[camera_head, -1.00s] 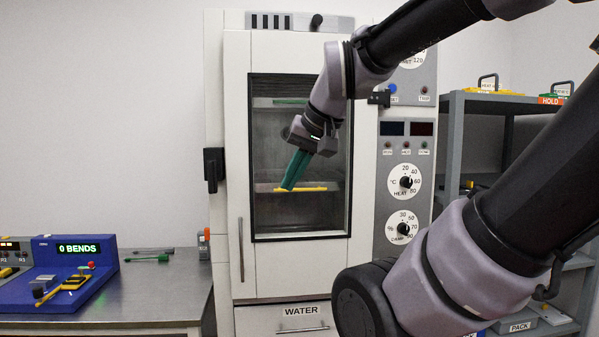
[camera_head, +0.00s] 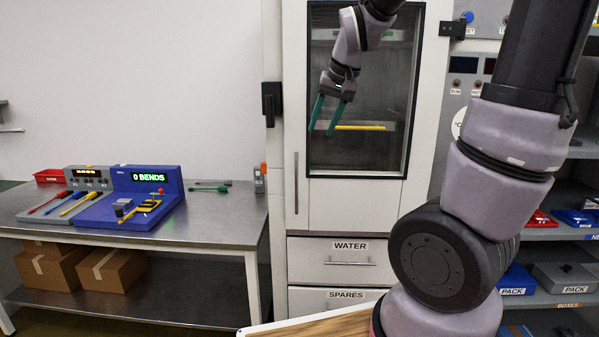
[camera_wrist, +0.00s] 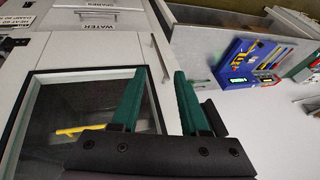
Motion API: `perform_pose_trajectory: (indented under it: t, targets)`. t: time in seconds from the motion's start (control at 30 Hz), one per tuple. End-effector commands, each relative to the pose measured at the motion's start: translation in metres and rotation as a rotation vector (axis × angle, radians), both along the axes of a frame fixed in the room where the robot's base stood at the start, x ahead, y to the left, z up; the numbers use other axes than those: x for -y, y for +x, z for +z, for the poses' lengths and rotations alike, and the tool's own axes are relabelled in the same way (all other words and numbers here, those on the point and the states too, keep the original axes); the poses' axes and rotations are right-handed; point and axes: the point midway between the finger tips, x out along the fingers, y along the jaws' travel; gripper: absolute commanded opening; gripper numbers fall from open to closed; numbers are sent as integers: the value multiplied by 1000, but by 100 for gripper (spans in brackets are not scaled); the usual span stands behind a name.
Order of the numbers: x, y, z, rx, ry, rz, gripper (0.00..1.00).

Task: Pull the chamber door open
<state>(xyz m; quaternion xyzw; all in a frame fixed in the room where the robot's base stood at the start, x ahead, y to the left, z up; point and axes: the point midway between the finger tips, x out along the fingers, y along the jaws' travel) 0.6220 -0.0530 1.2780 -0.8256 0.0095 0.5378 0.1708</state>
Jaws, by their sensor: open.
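The chamber door (camera_head: 297,100) is a tall white panel with a dark-framed window; it looks shut. Its handle (camera_head: 296,183) is a slim vertical metal bar low on the door's left side. My gripper (camera_head: 321,131) has two green fingers, open and empty, pointing down in front of the window's lower left. In the head view it is above and right of the handle. In the wrist view, the handle (camera_wrist: 162,56) appears beyond and between the fingertips (camera_wrist: 160,72), apart from them. The exact distance from fingertips to handle is hard to tell.
A black latch-like block (camera_head: 271,103) sits left of the door. WATER (camera_head: 343,262) and SPARES drawers lie below. A yellow bar shows behind the window. Shelves stand at right.

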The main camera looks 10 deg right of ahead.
Motion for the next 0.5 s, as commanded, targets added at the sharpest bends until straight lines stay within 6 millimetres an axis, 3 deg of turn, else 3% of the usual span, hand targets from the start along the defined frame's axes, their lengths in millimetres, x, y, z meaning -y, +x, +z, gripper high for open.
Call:
perform_pose_trajectory:
  t: [0.03,0.2,0.33,0.5]
  targets:
    - [-7,19,-16,-23,-34,19,45]
    - [-22,70,-54,-45,-153,59,45]
    - [-31,94,-73,-44,-227,84,45]
    - [-36,108,-84,-39,-271,98,45]
